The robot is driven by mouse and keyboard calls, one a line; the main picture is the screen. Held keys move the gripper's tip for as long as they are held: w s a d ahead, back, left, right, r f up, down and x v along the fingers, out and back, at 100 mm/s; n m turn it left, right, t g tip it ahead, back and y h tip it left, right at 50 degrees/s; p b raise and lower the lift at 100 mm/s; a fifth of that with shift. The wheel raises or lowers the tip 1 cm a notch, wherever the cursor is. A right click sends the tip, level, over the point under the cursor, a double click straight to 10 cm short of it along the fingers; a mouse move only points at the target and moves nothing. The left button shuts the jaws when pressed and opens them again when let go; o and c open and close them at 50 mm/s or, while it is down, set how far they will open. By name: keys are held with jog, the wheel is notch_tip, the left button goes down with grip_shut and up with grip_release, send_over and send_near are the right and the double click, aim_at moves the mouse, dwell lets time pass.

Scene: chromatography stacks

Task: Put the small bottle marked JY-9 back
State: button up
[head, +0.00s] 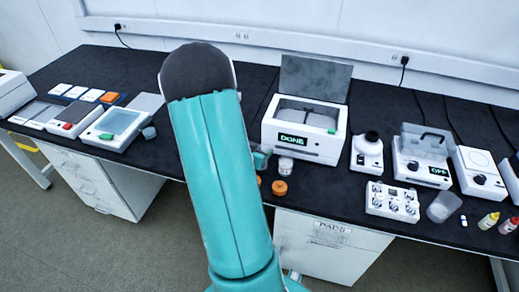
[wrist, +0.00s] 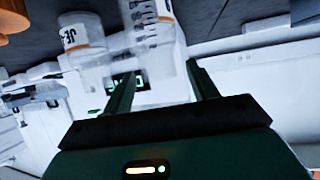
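In the wrist view my gripper (wrist: 162,68) has its two dark green fingers spread apart, and I see no bottle clasped between them. I cannot make out JY-9 on either. In the head view a small white-capped bottle (head: 285,165) stands in front of the machine reading DONE (head: 305,125). My arm hides most of my gripper there.
Two orange caps (head: 279,187) sit near the bench's front edge. Trays and instruments fill the left; dark bench shows between.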

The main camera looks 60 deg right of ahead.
jog(key=shift+r, duration=0.15)
jog(key=shift+a+r, duration=0.15)
jog(key=shift+a, duration=0.15)
jog(key=v, duration=1.1)
jog(key=shift+a, duration=0.15)
jog(key=shift+w+r, duration=0.1)
jog(key=shift+w, duration=0.05)
